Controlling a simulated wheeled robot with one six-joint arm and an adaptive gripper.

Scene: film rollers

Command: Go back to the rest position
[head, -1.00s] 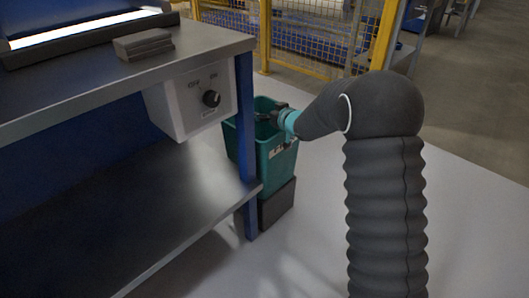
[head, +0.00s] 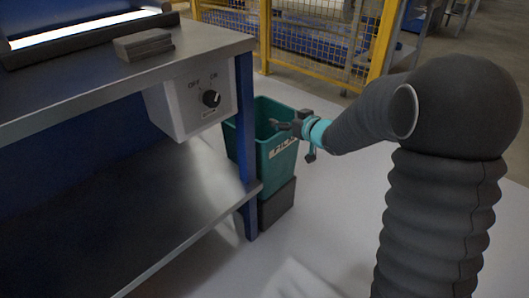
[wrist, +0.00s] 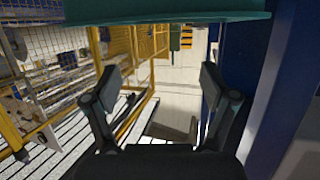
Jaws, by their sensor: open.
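My gripper (head: 285,126) is at the right part of the green bin's opening in the head view, at about rim height. In the wrist view my gripper (wrist: 160,85) shows its two fingers spread wide apart with nothing between them. My arm, in a dark ribbed sleeve, comes in from the right of the head view. The green bin (head: 274,163) stands on a dark base beside the workbench leg. A green edge also crosses the top of the wrist view. The inside of the bin is mostly hidden.
The steel workbench (head: 110,88) with a blue leg stands at the left. A switch box (head: 190,103) hangs under its top, close to the bin. Dark blocks (head: 143,45) lie on the bench. A yellow mesh fence (head: 320,38) stands behind. The floor at the right is open.

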